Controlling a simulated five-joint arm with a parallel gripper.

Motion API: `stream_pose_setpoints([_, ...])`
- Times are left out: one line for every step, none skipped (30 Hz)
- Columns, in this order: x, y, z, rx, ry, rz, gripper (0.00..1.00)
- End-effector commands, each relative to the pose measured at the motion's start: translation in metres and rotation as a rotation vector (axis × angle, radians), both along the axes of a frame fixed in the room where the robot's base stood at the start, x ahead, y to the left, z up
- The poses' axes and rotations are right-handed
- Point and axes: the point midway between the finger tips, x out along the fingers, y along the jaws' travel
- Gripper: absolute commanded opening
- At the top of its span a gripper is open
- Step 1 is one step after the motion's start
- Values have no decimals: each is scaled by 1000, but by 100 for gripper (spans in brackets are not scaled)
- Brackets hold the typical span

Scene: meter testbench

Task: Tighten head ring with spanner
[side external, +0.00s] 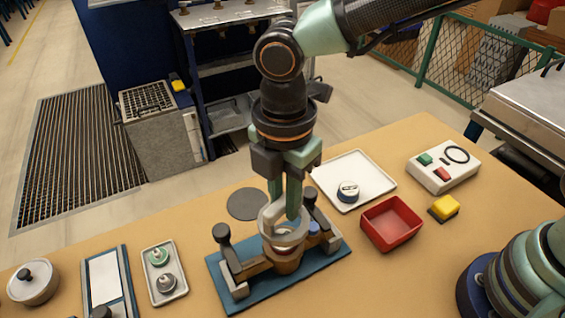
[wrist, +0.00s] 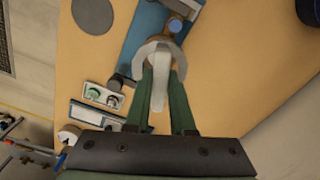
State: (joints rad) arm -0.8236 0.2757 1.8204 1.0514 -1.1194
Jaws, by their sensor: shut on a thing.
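The brass-coloured meter body (side external: 286,262) sits upright in a clamp fixture on a blue plate (side external: 235,302). My gripper (side external: 284,208) points down over the meter. It is shut on a pale grey spanner (side external: 268,217), whose curved end lies around the top of the meter. In the wrist view, the spanner's light handle (wrist: 158,95) is between the green fingers of my gripper (wrist: 162,80). The head ring is mostly hidden by the spanner and fingers, so I cannot tell how it is seated. The blue plate also shows in the wrist view (wrist: 143,28).
Clamp posts (side external: 222,234) stand on both sides of the meter. A white tray (side external: 375,172) with a small round part, a red bin (side external: 391,223), a yellow block (side external: 444,206) and a button box (side external: 443,171) are right. A small parts tray (side external: 165,297) is left.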

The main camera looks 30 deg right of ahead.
Motion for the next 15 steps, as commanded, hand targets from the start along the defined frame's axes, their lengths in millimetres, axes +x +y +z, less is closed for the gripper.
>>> stream_pose_setpoints([0,0,0,2,-1,57,0])
stream_pose_setpoints([0,0,0,2,-2,94,0])
stream_pose_setpoints([0,0,0,3,-2,145,0])
stream_pose_setpoints([0,0,0,3,-3,182,0])
stream_pose_setpoints([0,0,0,3,-2,220,0])
stream_pose_setpoints([1,0,0,5,-3,270,0])
stream_pose_setpoints([1,0,0,5,-3,308,0])
stream_pose_setpoints([1,0,0,5,-3,345,0])
stream_pose_setpoints([1,0,0,6,-3,396,0])
stream_pose_setpoints([1,0,0,6,-4,433,0])
stream_pose_setpoints([1,1,0,6,-4,471,0])
stream_pose_setpoints([1,1,0,7,-4,521,0])
stream_pose_setpoints([1,1,0,6,-5,557,0])
stream_pose_setpoints([0,0,-2,6,-4,577,0])
stream_pose_setpoints([0,0,-9,5,-2,571,0])
